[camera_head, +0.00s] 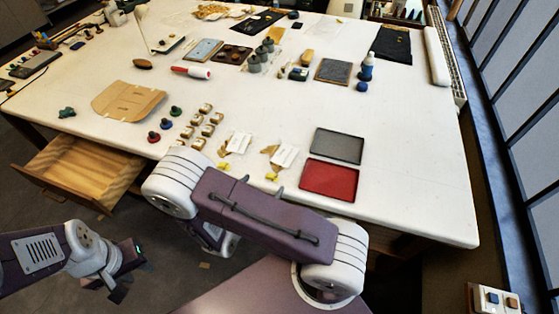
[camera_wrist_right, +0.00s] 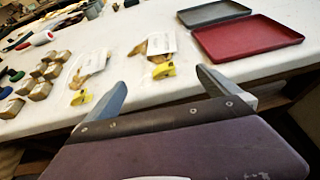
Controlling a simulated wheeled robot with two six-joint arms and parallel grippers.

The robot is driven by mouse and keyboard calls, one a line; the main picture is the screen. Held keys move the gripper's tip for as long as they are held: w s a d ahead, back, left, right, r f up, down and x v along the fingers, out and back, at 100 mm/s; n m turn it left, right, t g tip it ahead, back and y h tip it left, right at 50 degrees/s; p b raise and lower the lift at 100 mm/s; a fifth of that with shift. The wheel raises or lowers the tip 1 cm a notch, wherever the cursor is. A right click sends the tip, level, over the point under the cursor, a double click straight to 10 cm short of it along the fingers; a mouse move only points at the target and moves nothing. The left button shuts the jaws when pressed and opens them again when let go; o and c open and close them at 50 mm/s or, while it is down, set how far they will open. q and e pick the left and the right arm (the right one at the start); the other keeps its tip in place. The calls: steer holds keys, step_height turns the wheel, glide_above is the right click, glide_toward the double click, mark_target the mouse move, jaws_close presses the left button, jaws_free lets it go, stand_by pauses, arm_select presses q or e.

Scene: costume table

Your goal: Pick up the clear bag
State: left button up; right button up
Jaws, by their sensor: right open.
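Two clear bags with white labels and tan contents lie flat near the table's front edge. The left bag (camera_head: 236,146) also shows in the right wrist view (camera_wrist_right: 90,68). The right bag (camera_head: 283,157) also shows there (camera_wrist_right: 156,46). A yellow piece lies at the near end of each. My right gripper (camera_wrist_right: 160,88) is open and empty at the front edge, its fingers pointing toward the bags, nearest the right one. In the head view my arm largely hides it. My left gripper (camera_head: 126,278) hangs low at left, away from the table; its jaws are unclear.
Right of the bags lie a grey tray (camera_head: 338,145) and a red tray (camera_head: 329,180). Several small tan blocks (camera_head: 209,130) and dark knobs stand to the left. A wooden drawer (camera_head: 80,170) juts out at front left. The table's right front is clear.

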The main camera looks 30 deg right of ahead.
mark_target(270, 177)
steer(key=x, duration=0.2)
steer(key=p+x, duration=0.1)
steer(key=x, duration=0.2)
steer(key=shift+s+d, duration=0.2)
steer(key=shift+s, duration=0.05)
steer(key=shift+w+d, duration=0.1)
steer(key=shift+w, duration=0.05)
steer(key=c, duration=1.2)
